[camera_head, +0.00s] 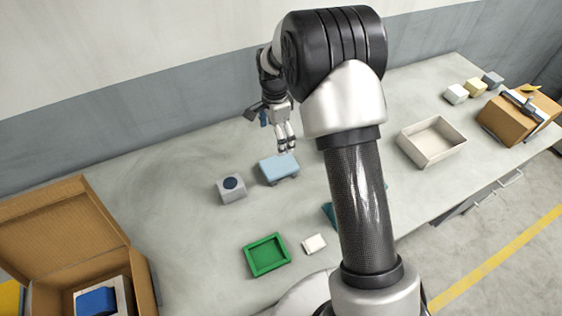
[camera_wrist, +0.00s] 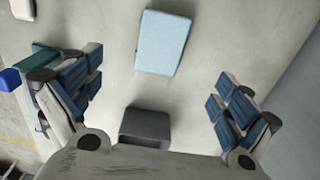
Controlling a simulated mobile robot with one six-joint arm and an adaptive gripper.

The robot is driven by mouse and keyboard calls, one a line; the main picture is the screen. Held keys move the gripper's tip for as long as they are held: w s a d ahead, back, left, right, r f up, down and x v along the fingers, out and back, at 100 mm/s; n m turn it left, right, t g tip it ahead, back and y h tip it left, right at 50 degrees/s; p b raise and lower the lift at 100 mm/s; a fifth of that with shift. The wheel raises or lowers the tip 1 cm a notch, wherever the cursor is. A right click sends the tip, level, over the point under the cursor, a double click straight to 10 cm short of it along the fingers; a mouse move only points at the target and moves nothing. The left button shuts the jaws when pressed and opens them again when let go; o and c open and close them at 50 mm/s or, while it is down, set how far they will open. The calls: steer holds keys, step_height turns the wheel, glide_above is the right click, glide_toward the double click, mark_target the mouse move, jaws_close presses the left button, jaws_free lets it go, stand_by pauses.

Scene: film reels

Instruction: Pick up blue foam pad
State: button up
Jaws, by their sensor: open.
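The light blue foam pad (camera_head: 278,168) lies on the worktable near its middle, right of a grey block. It also shows in the wrist view (camera_wrist: 163,43), at the top centre, flat and a little tilted in the picture. My gripper (camera_head: 285,146) hangs fingers-down just above the pad's far side in the head view. In the wrist view my gripper (camera_wrist: 156,95) has its fingers spread wide, with nothing held between them. The pad lies beyond the fingertips, apart from both fingers.
A grey block with a dark round top (camera_head: 231,188) stands close left of the pad. A green tray (camera_head: 267,255) and small white block (camera_head: 314,244) lie nearer. A beige bin (camera_head: 432,142) is right, an open cardboard box (camera_head: 62,232) left. My arm hides part of the table.

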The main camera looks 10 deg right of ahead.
steer(key=b, duration=0.2)
glide_above(277, 165)
steer(key=f, duration=0.8)
steer(key=shift+s+a+f, duration=0.1)
steer(key=shift+s+f, duration=0.1)
steer(key=shift+f, duration=0.1)
steer(key=shift+w+f+b, duration=0.15)
steer(key=shift+f+b, duration=0.1)
steer(key=shift+f, duration=1.25)
steer(key=shift+w+f+b, duration=0.1)
steer(key=shift+f+b, duration=0.1)
steer(key=shift+f, duration=1.25)
steer(key=shift+r, duration=0.1)
steer(key=shift+c, duration=0.2)
steer(key=c, duration=0.9)
